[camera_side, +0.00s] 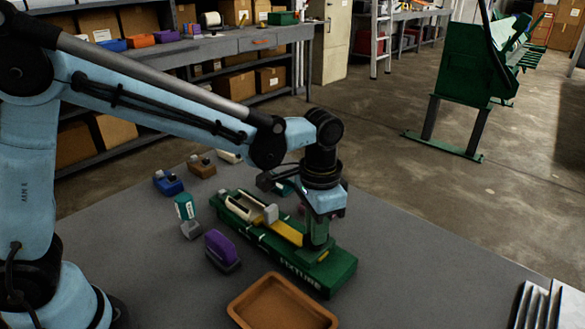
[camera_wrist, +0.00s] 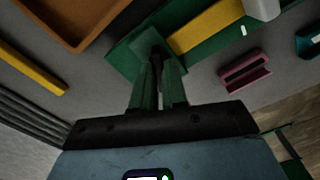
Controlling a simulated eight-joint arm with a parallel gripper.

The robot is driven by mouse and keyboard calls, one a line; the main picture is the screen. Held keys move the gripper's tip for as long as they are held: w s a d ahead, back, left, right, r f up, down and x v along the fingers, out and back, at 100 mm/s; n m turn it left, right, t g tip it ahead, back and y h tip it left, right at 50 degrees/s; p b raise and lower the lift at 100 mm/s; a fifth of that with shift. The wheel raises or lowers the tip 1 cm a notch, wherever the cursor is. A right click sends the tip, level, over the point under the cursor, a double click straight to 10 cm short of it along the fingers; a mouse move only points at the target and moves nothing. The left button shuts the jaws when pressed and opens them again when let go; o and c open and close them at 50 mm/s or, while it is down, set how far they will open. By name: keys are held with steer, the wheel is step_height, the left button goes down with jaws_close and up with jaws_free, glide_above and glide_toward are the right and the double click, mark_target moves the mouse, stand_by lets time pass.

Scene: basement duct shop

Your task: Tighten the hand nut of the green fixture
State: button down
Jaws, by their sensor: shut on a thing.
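The green fixture (camera_side: 338,276) lies on the grey bench, with lettering on its near side. It carries a yellow strip (camera_side: 284,231) and a cream roller-like part (camera_side: 240,207). My gripper (camera_side: 317,243) points down over the fixture's right end. In the wrist view my gripper (camera_wrist: 158,85) has its two green fingers close together, shut around a narrow dark part at the fixture's end (camera_wrist: 122,50). This part is taken as the hand nut; the fingers hide most of it, so its shape and how tight it sits cannot be seen.
A brown tray (camera_side: 236,306) lies in front of the fixture. A purple block (camera_side: 222,250), a teal-topped one (camera_side: 187,214) and a blue one (camera_side: 167,183) stand to its left. A pink piece (camera_wrist: 246,78) lies close beside the fixture.

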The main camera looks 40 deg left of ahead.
steer(key=m, duration=1.2)
steer(key=shift+m, duration=0.4)
stand_by(0.3)
steer(key=c, duration=1.2)
jaws_free()
steer(key=shift+o, duration=0.2)
step_height(320, 180, up, 12)
